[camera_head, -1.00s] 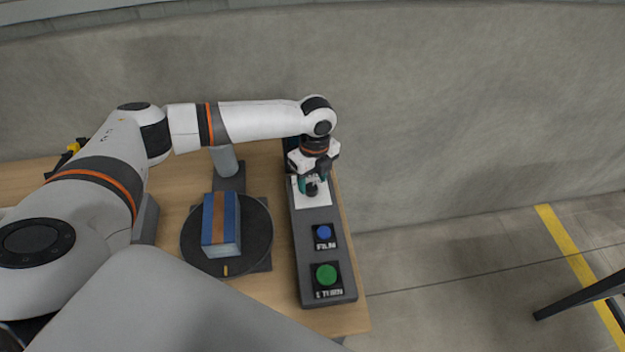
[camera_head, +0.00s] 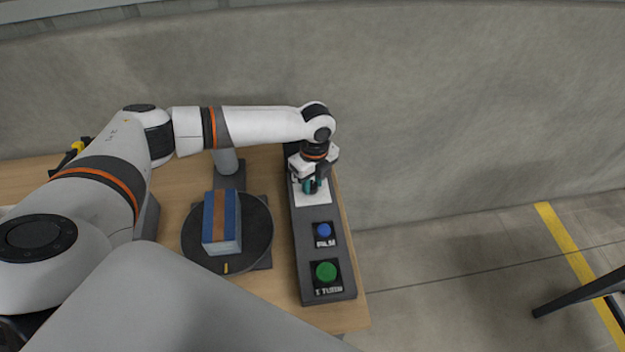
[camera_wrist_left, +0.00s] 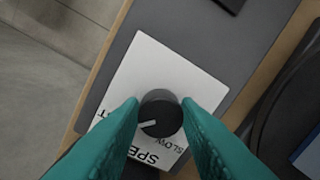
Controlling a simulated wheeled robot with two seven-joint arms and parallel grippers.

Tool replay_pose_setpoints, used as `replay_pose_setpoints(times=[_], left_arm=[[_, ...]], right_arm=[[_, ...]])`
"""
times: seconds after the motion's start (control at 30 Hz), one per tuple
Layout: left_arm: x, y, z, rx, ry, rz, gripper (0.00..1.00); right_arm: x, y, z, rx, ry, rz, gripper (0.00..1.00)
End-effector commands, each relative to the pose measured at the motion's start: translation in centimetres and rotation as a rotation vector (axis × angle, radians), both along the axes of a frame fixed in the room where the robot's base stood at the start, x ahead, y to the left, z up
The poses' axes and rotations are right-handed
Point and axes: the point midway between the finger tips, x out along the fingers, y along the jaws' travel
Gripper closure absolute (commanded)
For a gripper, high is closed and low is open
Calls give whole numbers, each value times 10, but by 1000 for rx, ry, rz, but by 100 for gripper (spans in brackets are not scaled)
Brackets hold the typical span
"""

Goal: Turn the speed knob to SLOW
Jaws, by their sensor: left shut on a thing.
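The speed knob (camera_wrist_left: 161,113) is a round black dial on a white plate (camera_wrist_left: 152,66). A white pointer line on it points left and slightly down in the left wrist view. The word SLOW (camera_wrist_left: 166,145) is printed below and right of the knob; part of the larger SPEED lettering (camera_wrist_left: 140,158) shows under it. My left gripper (camera_wrist_left: 160,104) has its teal fingers on both sides of the knob, shut on it. In the head view my left gripper (camera_head: 313,186) is over the white plate (camera_head: 314,201) and hides most of the knob. My right gripper is not in view.
The dark control panel (camera_head: 307,266) also carries a blue button (camera_head: 323,230) and a green button (camera_head: 326,271), nearer than the plate. Left of it a blue and brown box (camera_head: 220,222) stands on a dark round turntable (camera_head: 258,248).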

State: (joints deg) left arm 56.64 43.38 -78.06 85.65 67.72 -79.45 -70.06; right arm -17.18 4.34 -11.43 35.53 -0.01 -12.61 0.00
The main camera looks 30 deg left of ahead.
Motion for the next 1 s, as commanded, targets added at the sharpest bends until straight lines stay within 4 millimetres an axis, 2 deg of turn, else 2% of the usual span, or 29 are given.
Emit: replay_pose_setpoints(times=[0.37,1.0], left_arm=[[0,0,5,-1,3,191,93],[2,0,5,-1,4,794,93]], right_arm=[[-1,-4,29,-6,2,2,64],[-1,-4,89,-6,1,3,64]])
